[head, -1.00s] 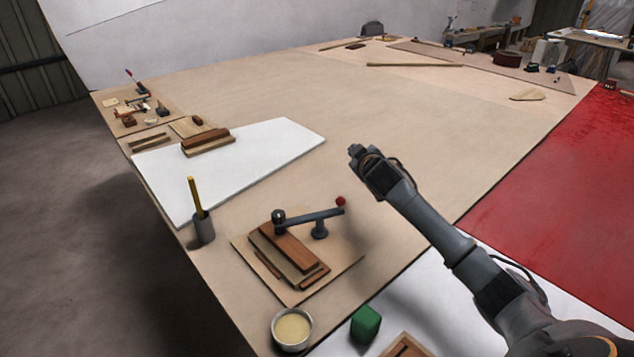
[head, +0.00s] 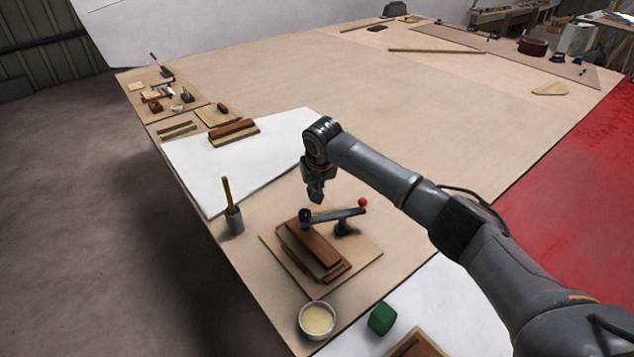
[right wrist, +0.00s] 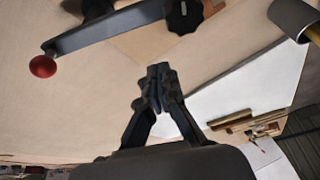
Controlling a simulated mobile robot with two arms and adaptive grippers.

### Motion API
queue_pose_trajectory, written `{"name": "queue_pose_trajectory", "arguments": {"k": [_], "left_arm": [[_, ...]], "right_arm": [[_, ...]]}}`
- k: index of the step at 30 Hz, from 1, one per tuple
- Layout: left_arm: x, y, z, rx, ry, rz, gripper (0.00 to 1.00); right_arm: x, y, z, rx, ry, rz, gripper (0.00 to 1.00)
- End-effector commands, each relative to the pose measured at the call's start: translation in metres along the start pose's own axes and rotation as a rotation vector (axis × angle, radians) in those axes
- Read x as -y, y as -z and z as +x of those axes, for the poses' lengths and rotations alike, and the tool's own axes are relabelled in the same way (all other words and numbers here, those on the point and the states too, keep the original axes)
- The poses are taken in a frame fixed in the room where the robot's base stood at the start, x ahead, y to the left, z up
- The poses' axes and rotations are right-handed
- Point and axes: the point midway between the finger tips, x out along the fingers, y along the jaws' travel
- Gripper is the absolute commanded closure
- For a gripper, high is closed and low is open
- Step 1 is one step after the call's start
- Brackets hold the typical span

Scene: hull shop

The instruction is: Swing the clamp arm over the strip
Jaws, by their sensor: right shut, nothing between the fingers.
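The reddish-brown strip (head: 316,244) lies on a lighter wood piece on a square baseboard (head: 364,257) near the front of the bench. The dark clamp arm (head: 330,215) sits on a post and has a red ball (head: 363,202) at its right end and a black knob at its left end. The knob appears at the strip's far end; I cannot tell whether it is above or just beyond it. In the right wrist view the black knob (right wrist: 184,15) and red ball (right wrist: 43,66) show. My right gripper (head: 316,197) is shut and empty, pointing down just behind the knob, apart from the clamp.
A grey cup with a yellow stick (head: 234,222) stands left of the baseboard. A bowl of pale paste (head: 317,319) and a green block (head: 382,319) are in front. A white panel (head: 258,160) lies behind. The bench middle is clear.

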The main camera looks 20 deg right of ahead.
Motion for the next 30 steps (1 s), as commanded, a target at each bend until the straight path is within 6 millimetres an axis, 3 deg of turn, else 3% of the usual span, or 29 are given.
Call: {"name": "queue_pose_trajectory", "arguments": {"k": [7, 18, 30], "left_arm": [[0.0, 0.0, -0.001, 0.0, 0.0, 0.0, 0.6], [0.0, 0.002, -0.018, 0.0, 0.0, 0.0, 0.6], [0.0, 0.002, -0.019, 0.0, 0.0, 0.0, 0.6]], "right_arm": [[-0.001, -0.001, 0.035, 0.0, -0.003, 0.0, 1.0], [-0.002, -0.031, 0.021, -0.003, -0.002, -0.001, 1.0], [-0.001, -0.038, 0.021, -0.002, -0.001, -0.001, 1.0]]}}
